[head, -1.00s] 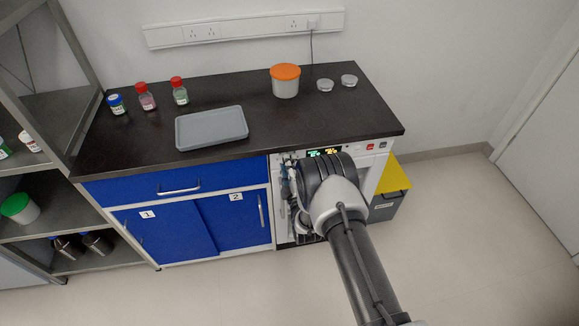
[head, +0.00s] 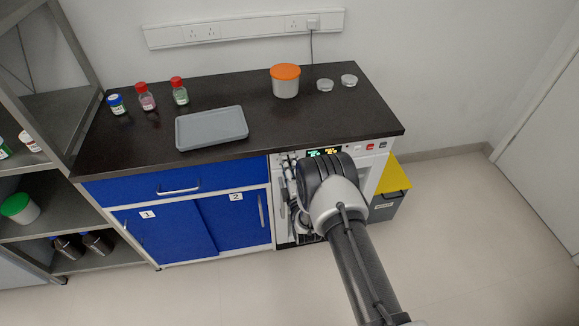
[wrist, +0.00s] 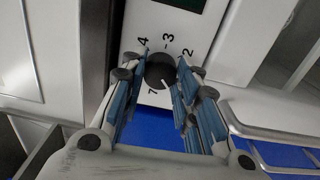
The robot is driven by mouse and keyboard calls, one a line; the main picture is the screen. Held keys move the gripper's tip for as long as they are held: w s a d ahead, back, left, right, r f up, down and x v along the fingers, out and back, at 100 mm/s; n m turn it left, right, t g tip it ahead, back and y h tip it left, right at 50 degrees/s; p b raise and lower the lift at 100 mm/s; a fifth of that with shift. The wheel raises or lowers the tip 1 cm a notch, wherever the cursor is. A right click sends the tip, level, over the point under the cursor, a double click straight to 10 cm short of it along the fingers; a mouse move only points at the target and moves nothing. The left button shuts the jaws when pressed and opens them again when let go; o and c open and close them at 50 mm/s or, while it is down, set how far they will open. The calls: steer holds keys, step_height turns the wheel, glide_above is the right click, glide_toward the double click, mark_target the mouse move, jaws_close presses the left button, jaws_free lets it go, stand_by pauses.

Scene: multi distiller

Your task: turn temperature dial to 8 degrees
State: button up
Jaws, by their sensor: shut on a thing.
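The temperature dial (wrist: 160,72) is a round black knob on a white panel in the wrist view. Printed numbers 4, 3, 2 and 7 show around it. A pale mark shows on the lower right of its face. My gripper (wrist: 162,66) has its blue-padded fingers on the dial's left and right sides, shut on it. In the head view my arm hides the dial, and the device (head: 375,160) with its lit green and yellow displays (head: 324,153) shows behind my wrist.
The dark countertop (head: 240,95) above holds a grey tray (head: 212,128), an orange-lidded tub (head: 285,82), several small bottles and two clear dishes. Blue cabinets (head: 180,230) stand left of the device, and a yellow-topped grey box (head: 392,190) stands right. Open floor lies in front.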

steer(key=o, duration=1.1)
steer(key=shift+s, duration=0.1)
steer(key=v, duration=1.2)
steer(key=shift+r, duration=0.1)
